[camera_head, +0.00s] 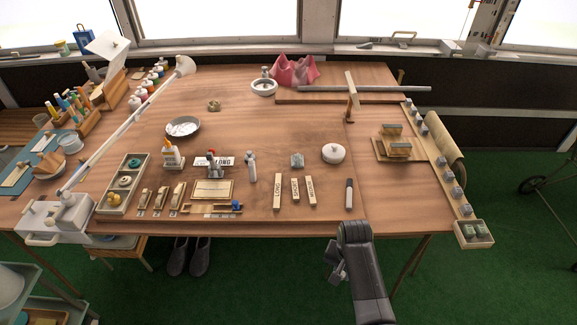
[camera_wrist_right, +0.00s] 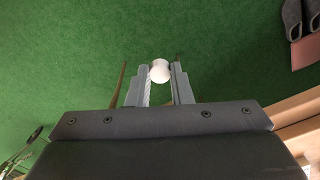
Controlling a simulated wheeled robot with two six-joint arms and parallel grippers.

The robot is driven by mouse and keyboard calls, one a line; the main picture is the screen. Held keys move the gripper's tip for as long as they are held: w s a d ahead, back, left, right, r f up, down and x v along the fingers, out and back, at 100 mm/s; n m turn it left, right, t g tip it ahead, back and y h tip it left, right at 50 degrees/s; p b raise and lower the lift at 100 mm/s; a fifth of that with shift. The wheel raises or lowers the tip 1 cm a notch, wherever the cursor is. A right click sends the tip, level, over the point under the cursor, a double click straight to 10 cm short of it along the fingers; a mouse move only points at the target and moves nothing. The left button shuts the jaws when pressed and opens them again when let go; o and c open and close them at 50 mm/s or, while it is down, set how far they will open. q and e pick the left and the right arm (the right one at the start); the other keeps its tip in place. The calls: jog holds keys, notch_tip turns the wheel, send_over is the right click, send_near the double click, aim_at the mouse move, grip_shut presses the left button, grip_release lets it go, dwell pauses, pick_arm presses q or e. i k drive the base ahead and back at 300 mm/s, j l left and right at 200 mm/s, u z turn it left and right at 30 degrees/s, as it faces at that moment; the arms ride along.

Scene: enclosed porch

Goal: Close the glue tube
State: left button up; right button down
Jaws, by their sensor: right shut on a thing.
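A pale grey tube (camera_head: 251,166), which looks like the glue tube, is on the middle of the wooden table; I cannot make out its mouth. My right gripper (camera_head: 336,264) is in front of the table's near edge, over the green floor, below and to the right of the tube. In the right wrist view the right gripper (camera_wrist_right: 160,76) is shut on a small white rounded piece (camera_wrist_right: 160,71), which looks like a cap. The piece is held between the fingertips, clear of the floor. My left gripper is not in view.
A lamp arm (camera_head: 125,125) crosses the left side.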

aim_at(251, 168)
jog(key=l, duration=0.45)
jog(key=i+l, duration=0.15)
jog(key=l, duration=0.75)
jog(key=i, duration=0.05)
